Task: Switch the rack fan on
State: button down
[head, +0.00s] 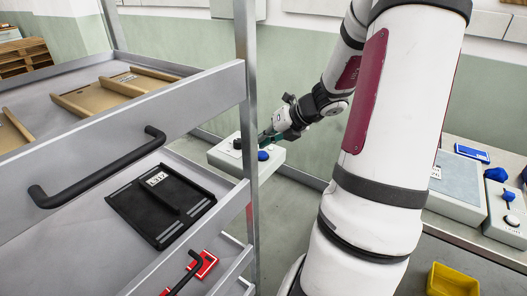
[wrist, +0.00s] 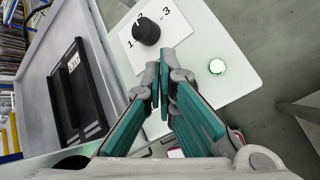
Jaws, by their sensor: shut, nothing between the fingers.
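A pale control box (head: 222,156) is mounted beside the rack post; its white face (wrist: 228,92) fills the middle of the wrist view. It carries a black rotary knob (wrist: 146,31) on a white label (wrist: 177,27) with digits, 1 at left and 3 at right. The knob's exact setting is unclear. A round lamp (wrist: 217,66) glows pale green on the face. A blue knob (head: 262,155) shows on the box in the head view. My gripper (wrist: 160,84) is shut and empty, its tips close to the face, below the black knob in the wrist view.
The rack's drawers (head: 215,88) and upright post (head: 246,100) stand left of my arm. A black tray (head: 135,213) lies in a drawer. A red part (head: 207,264) sits lower down. At right are a bench with control boxes (head: 504,214) and a yellow bin (head: 452,281).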

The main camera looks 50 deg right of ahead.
aim_at(264, 152)
jog(key=shift+r+p, duration=1.75)
jog(key=shift+r, duration=0.55)
